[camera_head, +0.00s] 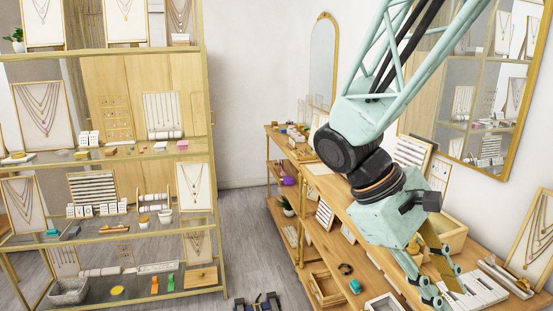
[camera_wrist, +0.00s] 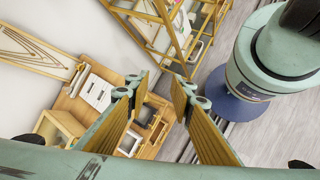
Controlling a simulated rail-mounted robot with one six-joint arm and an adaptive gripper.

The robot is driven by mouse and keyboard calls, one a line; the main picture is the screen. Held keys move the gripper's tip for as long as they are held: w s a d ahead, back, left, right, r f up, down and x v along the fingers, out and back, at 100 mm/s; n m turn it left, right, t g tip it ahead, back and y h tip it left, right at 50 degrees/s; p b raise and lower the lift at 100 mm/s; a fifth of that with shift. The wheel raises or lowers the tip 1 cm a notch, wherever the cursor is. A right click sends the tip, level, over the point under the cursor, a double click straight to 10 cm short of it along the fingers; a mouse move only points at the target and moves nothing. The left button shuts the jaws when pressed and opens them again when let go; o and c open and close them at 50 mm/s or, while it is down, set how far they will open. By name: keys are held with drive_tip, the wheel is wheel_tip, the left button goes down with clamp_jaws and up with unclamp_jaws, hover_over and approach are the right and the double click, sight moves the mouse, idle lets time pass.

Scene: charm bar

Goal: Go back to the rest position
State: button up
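My mint-green gripper (camera_head: 443,284) hangs from my arm at the lower right of the head view, over the wooden shelf unit along the right wall. In the wrist view my gripper (camera_wrist: 160,92) shows its two fingers with ribbed yellowish pads. They stand apart with a clear gap and nothing between them. The gripper is open and empty. The arm partly hides the wooden unit in the head view.
A wooden shelf unit (camera_head: 313,240) carries jewelry trays, boxes and a framed necklace display (camera_head: 533,235). A gold-framed mirror (camera_head: 462,158) hangs on the wall behind my arm. A glass shelf rack (camera_head: 105,162) with necklaces stands at left. The grey floor (camera_head: 246,215) between is mostly clear.

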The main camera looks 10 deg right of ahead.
drive_tip(key=s+a+r+m+t+y, duration=0.1)
drive_tip(key=s+a+r+t+y, duration=0.1)
drive_tip(key=a, duration=0.7)
drive_tip(key=s+a+r+m+t+y, duration=0.2)
drive_tip(key=a+r+t+y, duration=0.2)
drive_tip(key=a, duration=0.6)
drive_tip(key=shift+s+r+t, duration=0.15)
drive_tip(key=shift+r+t, duration=0.7)
drive_tip(key=shift+t, duration=0.35)
drive_tip(key=shift+a, duration=0.1)
